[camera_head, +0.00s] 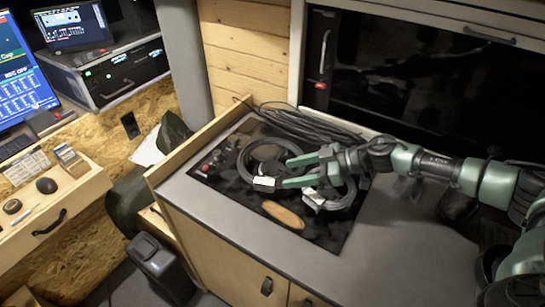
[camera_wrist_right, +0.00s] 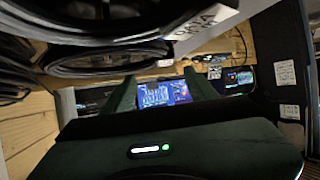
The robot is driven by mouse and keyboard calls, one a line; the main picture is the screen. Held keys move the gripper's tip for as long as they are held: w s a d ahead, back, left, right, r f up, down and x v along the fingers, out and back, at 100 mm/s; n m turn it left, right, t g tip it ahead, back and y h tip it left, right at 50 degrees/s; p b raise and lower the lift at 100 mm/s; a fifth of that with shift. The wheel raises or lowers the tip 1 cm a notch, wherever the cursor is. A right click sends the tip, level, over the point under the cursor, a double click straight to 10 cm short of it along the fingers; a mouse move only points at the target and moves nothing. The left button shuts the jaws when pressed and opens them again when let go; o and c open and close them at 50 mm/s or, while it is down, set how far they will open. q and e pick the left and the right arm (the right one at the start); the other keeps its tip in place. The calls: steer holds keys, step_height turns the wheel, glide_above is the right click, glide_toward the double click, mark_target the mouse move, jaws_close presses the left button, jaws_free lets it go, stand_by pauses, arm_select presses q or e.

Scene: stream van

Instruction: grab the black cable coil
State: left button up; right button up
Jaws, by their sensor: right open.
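Two cable coils lie on a black panel set in the grey counter. The left coil (camera_head: 241,165) is dark with a white tag; the right coil (camera_head: 343,204) looks greyer and also has a white tag. I cannot tell for sure which is the black one. My right gripper (camera_head: 286,172) is open, its green fingers pointing left, over the gap between the coils and across part of both. Nothing shows between its fingers. My left gripper is out of view.
A loose bundle of dark cables (camera_head: 312,124) lies at the counter's back edge. A brown oval piece (camera_head: 283,214) lies in front of the coils. A wooden rim (camera_head: 195,143) bounds the counter's left side. The grey counter (camera_head: 385,250) is clear at front right.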

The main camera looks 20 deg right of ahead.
mark_target(264, 181)
steer(key=shift+x, duration=1.2)
steer(key=p+x, duration=0.1)
steer(key=x, duration=0.1)
steer(key=s+p+x, duration=0.1)
steer(key=x, duration=0.1)
steer(key=shift+w+a+f, duration=0.15)
steer(key=shift+a, duration=0.2)
steer(key=shift+w+a+f, duration=0.1)
steer(key=shift+a+f, duration=0.05)
jaws_close()
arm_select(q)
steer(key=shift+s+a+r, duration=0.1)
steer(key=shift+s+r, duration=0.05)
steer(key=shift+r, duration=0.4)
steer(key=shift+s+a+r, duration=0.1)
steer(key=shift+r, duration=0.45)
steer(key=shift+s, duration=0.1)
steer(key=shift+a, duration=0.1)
